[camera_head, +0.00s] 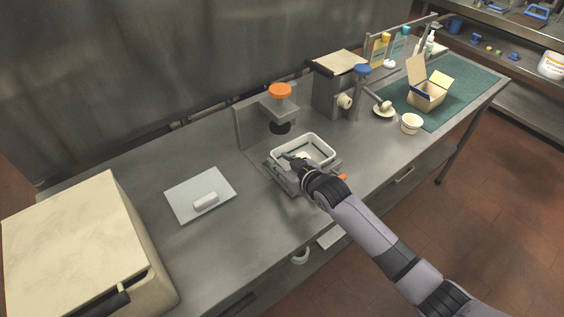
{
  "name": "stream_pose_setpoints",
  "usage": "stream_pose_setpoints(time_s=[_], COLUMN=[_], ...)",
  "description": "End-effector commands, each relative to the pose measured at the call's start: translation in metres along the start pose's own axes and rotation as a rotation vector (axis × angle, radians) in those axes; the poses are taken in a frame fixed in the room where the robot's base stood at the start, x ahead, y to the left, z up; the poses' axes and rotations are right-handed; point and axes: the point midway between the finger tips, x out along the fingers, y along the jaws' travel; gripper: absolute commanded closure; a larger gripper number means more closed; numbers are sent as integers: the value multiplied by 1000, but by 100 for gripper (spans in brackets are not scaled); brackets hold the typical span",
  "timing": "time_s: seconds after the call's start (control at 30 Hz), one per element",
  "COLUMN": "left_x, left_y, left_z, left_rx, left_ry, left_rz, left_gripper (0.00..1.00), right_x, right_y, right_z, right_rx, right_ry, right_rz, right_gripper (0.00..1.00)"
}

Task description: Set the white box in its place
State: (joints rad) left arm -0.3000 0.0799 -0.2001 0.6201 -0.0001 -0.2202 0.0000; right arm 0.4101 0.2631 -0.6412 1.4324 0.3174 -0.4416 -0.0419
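A white open-topped box (317,140) with a rounded rim sits on a low grey metal fixture (284,184) near the middle of the steel counter. My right gripper (291,158) reaches over its near side, with the dark fingers overlapping the box's inside and near wall. The gripper and wrist hide part of the near rim, and I cannot tell whether the fingers are closed on it. My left gripper is not in view.
A press with an orange knob (280,91) stands just behind the box. A pale board (183,203) with a small white block (205,201) lies left. A large cream box (70,245) fills the front left. A white cup (411,123) stands right.

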Motion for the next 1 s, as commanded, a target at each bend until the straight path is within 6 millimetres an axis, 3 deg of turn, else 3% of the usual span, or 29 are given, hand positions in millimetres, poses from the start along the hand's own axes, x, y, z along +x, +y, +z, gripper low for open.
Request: stream_pose_setpoints(time_s=[0.23,0.37,0.8,1.0], left_x=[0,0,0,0], left_y=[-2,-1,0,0], left_z=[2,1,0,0], left_rx=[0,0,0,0], left_ry=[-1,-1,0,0], left_rz=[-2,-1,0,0], left_gripper=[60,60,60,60], right_x=[-3,-15,-96,-117], right_y=[0,0,0,0], right_z=[1,2,2,1], right_rx=[1,1,-1,0], right_ry=[-2,-1,-2,-1], right_rz=[0,0,-1,0], right_gripper=[72,72,72,72])
